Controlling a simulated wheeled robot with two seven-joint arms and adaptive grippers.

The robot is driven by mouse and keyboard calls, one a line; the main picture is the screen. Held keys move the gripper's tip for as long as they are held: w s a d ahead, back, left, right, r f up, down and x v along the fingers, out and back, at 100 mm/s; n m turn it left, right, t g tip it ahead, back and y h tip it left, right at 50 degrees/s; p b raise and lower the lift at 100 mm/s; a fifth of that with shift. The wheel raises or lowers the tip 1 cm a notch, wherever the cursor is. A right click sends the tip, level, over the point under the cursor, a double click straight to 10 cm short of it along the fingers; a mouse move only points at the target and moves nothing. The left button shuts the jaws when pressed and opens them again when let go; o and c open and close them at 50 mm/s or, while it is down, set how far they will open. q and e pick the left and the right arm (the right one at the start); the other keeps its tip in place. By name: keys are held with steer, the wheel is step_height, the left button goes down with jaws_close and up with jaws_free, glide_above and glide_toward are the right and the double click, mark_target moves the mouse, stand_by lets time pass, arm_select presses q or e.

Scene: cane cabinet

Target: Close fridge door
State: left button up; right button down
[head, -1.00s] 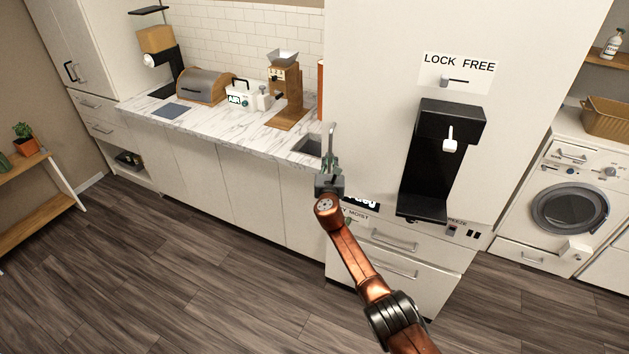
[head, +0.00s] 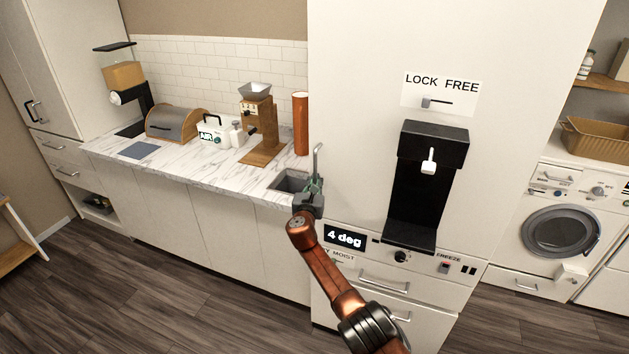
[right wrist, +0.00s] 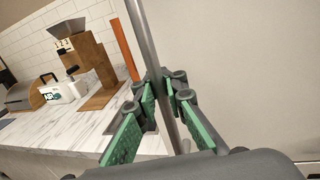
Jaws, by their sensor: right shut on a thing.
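The fridge door (head: 360,110) is the large white panel in the head view. It bears a "LOCK FREE" label and a black dispenser (head: 415,205). It looks close to the fridge front, but I cannot tell if it is flush. A grey vertical bar handle (head: 317,160) stands at its left edge. My right gripper (head: 314,190) is shut on the lower part of this handle. In the right wrist view the handle (right wrist: 150,55) passes between the green-padded fingers (right wrist: 168,105). My left gripper is not in view.
Below the door are a "4 deg" display (head: 344,237) and drawers (head: 385,285). To the left is a marble counter (head: 205,172) with a sink (head: 290,181), grinder (head: 258,125) and bread box (head: 172,124). A washing machine (head: 560,230) stands right.

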steer(key=shift+d, duration=0.15)
steer(key=c, duration=2)
jaws_free()
steer(key=shift+w, duration=0.1)
steer(key=s, duration=0.2)
steer(key=shift+s+a+f, duration=0.1)
steer(key=shift+s+a, duration=0.45)
steer(key=shift+s, duration=1.35)
steer(key=shift+s+a, duration=0.2)
steer(key=shift+s, duration=1.3)
steer(key=shift+s+a, duration=0.2)
steer(key=shift+s, duration=1.35)
